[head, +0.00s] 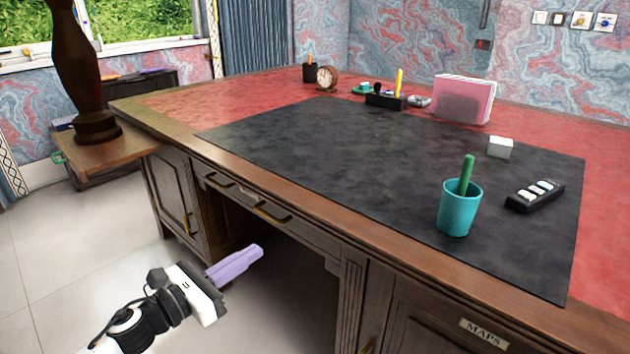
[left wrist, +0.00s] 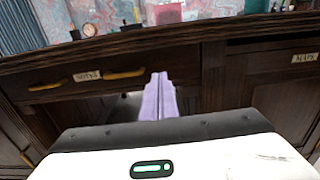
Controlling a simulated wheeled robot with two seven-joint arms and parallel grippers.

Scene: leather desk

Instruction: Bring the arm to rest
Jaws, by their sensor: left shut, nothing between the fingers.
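My left gripper (head: 236,264) has pale purple fingers and hangs in front of the desk, below the level of its top, near the open kneehole. Its fingers lie together with nothing between them. In the left wrist view the shut fingers (left wrist: 159,97) point at the desk front, under the top's edge. The gripper appears apart from the desk. My right gripper is in neither view.
The desk (head: 300,219) has a black mat (head: 330,150) bearing a teal cup (head: 459,215) with a green stick, a black tray (head: 535,196) and a white block (head: 500,147). Drawer handles (head: 270,213) stick out of its front. Floor (head: 60,260) at left is clear.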

